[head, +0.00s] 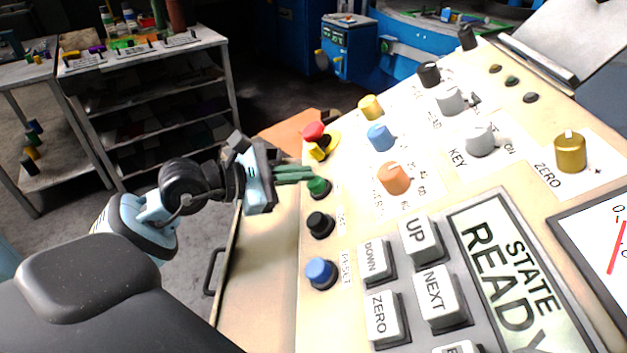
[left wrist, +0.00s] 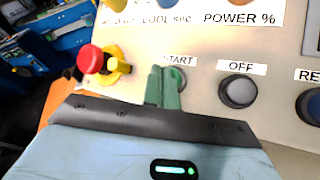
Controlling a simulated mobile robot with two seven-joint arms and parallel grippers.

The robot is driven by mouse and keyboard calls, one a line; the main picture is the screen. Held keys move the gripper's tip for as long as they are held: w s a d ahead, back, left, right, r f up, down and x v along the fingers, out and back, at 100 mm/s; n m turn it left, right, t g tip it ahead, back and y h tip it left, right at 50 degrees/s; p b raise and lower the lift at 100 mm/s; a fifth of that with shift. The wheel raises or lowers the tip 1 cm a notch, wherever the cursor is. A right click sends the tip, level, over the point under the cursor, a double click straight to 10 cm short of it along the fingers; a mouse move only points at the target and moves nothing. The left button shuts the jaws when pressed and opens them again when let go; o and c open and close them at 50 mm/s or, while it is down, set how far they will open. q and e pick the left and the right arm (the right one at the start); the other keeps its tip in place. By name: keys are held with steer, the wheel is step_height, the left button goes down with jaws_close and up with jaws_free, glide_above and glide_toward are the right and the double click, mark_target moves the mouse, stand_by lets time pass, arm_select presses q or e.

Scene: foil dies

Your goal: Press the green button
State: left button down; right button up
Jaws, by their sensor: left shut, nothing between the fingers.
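The green button (head: 318,187) stands on the sloping control panel, between the red emergency knob and the black button. My left gripper (head: 310,174) is shut and empty, with its green fingertips right at the upper left edge of the green button. In the left wrist view the shut green fingers (left wrist: 164,84) cover part of the green button (left wrist: 178,79), under the START label. I cannot tell whether the fingers touch the button. My right gripper is not in view.
The red knob (head: 313,131) on its yellow base is just above. The black button (head: 320,224) and blue button (head: 320,271) are below. Colored dials and white keys, including UP (head: 421,238), fill the panel to the right. A display (head: 507,262) reads STATE READY.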

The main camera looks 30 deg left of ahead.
arm_select(q)
steer(key=shift+w+d+f, duration=0.1)
steer(key=shift+f, duration=0.1)
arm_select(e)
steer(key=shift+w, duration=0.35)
